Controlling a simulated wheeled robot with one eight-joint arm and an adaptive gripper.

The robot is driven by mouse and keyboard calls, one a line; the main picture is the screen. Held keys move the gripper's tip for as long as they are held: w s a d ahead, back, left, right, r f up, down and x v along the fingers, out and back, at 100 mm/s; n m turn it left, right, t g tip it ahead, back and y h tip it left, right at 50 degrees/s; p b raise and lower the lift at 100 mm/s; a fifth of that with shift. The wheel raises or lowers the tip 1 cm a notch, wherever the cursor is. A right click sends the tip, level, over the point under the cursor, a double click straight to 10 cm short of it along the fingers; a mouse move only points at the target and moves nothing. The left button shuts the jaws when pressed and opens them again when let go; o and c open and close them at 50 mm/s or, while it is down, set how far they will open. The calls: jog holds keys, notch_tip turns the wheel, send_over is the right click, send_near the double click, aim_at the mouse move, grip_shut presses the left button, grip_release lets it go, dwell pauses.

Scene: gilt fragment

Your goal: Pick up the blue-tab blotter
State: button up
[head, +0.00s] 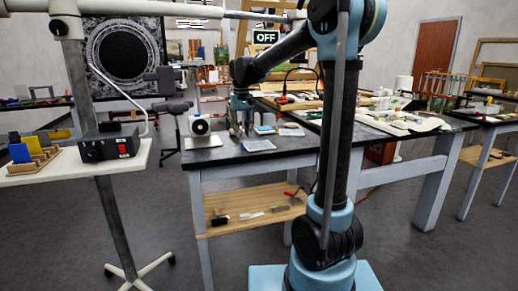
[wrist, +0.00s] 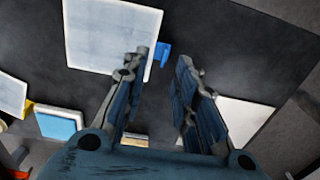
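The blue-tab blotter is a pale rectangular sheet (wrist: 112,36) lying on the dark table at the top of the wrist view. Its blue tab (wrist: 161,52) sticks out from its right edge, near the gap between my fingertips. My gripper (wrist: 163,62) is open and empty, with its left fingertip overlapping the blotter's lower right part in the picture. I cannot tell how high the fingers are above it. In the head view my gripper (head: 241,112) hangs over the table among pale pads, and I cannot tell which of these has the blue tab.
Another pale sheet with a yellow tab (wrist: 12,95) lies at left in the wrist view, near a blue-topped block (wrist: 60,125). A white sheet (wrist: 243,120) lies right of my fingers, partly hidden.

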jog(key=shift+s+a+f, duration=0.15)
jog(key=shift+f, duration=1.9)
grip_shut()
